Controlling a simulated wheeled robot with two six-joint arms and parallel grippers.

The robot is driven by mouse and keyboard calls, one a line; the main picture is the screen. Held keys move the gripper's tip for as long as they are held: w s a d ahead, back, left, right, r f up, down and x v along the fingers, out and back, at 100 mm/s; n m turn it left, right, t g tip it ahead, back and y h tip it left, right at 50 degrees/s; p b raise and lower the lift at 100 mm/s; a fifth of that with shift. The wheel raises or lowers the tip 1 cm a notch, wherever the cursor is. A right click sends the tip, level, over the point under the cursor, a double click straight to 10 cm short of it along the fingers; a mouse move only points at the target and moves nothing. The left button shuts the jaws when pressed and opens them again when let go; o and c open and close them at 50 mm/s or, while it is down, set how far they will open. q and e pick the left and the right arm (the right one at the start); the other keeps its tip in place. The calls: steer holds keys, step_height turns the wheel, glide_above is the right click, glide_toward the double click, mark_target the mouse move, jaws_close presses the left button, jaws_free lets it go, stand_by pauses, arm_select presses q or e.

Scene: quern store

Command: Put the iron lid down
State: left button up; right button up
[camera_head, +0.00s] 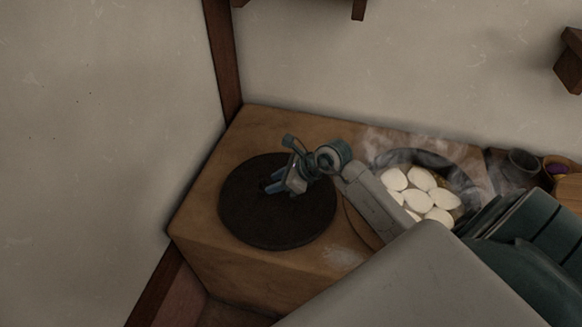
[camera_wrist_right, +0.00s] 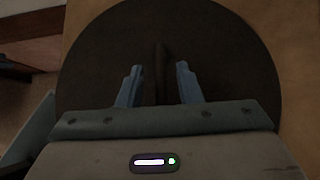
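The iron lid (camera_head: 245,215) is a dark round disc. In the head view it appears to lie flat on the left part of the brown block top. In the right wrist view the lid (camera_wrist_right: 230,50) fills most of the picture, with a narrow dark handle (camera_wrist_right: 161,70) standing between my fingers. My right gripper (camera_head: 272,187) is over the lid's middle. In the wrist view the gripper (camera_wrist_right: 158,78) has its blue fingers apart, one on each side of the handle, with a gap on both sides. My left gripper is not in view.
A steaming round pan (camera_head: 462,176) with several white pieces (camera_head: 420,179) sits right of the lid, partly behind my right arm. A small dark cup (camera_head: 522,163) and a bowl (camera_head: 557,168) stand at the far right. Walls close in at the left and back.

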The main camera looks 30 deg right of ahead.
steer(key=v, duration=1.1)
steer(key=shift+s+d+r, duration=0.15)
steer(key=shift+s+r, duration=0.05)
steer(key=shift+r, duration=0.05)
